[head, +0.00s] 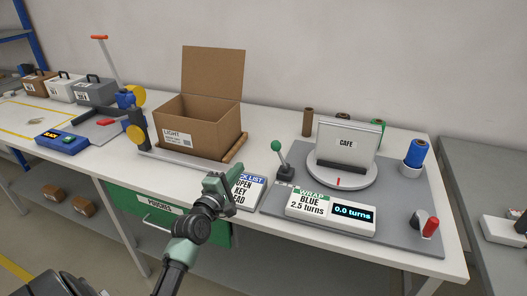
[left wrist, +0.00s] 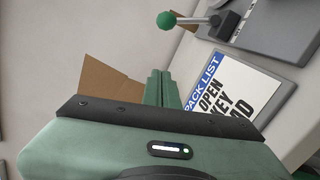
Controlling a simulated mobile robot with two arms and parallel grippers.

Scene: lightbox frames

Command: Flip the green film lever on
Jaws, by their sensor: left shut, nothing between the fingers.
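The green film lever is a green ball knob (head: 275,146) on a thin metal stem, rising from a small dark base (head: 285,171) at the left edge of the grey wrapping mat. The stem leans slightly left in the head view. The green knob also shows at the top of the left wrist view (left wrist: 166,20), with its stem running right to the base. My left gripper (head: 222,179) is shut and empty, over the table's front part, left of the lever and near the pack list. Its closed fingers (left wrist: 161,88) show apart from the knob. My right gripper is not in view.
A pack list card (head: 246,192) lies between gripper and mat. An open cardboard box (head: 190,135) stands behind the gripper. On the mat (head: 400,237) are a wrap display (head: 330,212), a turntable with a CAFE panel (head: 346,145), a blue film roll (head: 415,153) and a red knob (head: 431,227).

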